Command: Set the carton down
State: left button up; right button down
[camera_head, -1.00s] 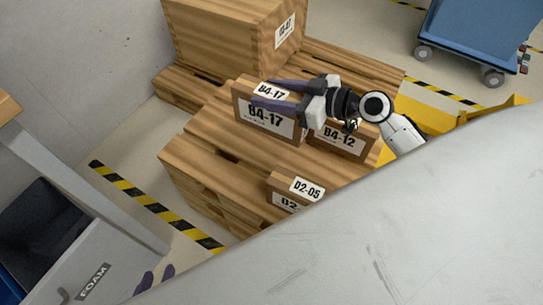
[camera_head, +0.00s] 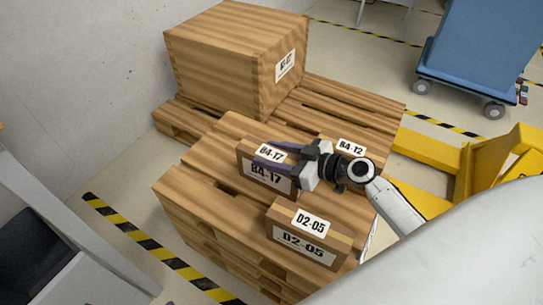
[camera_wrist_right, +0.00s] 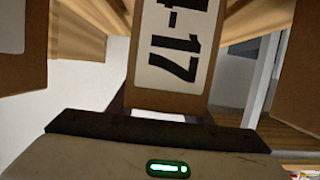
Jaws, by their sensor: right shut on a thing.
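The carton B4-17 (camera_head: 266,178) is a brown box with white labels on its top and front. It stands upright at the top of the front wooden pallet stack (camera_head: 185,187); whether its base touches the boards I cannot tell. My right gripper (camera_head: 266,149) is shut on it, its purple fingers reaching over the carton from the right. In the right wrist view the carton (camera_wrist_right: 168,98) hangs in the middle, with "4-17" readable sideways. My left gripper does not show.
Carton D2-05 (camera_head: 342,244) stands in front, and carton B4-12 (camera_head: 350,147) stands right behind my right gripper. A large wooden crate (camera_head: 210,70) sits on the pallet behind. A yellow pallet truck (camera_head: 430,148) and a blue covered cart (camera_head: 480,45) are at the right.

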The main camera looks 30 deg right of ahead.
jog(key=shift+w+r, duration=0.1)
jog(key=shift+r, duration=0.1)
jog(key=shift+f, duration=0.15)
jog(key=c, duration=1.4)
grip_release()
jog(key=shift+f, duration=0.2)
jog(key=o, duration=0.5)
jog(key=shift+r, duration=0.1)
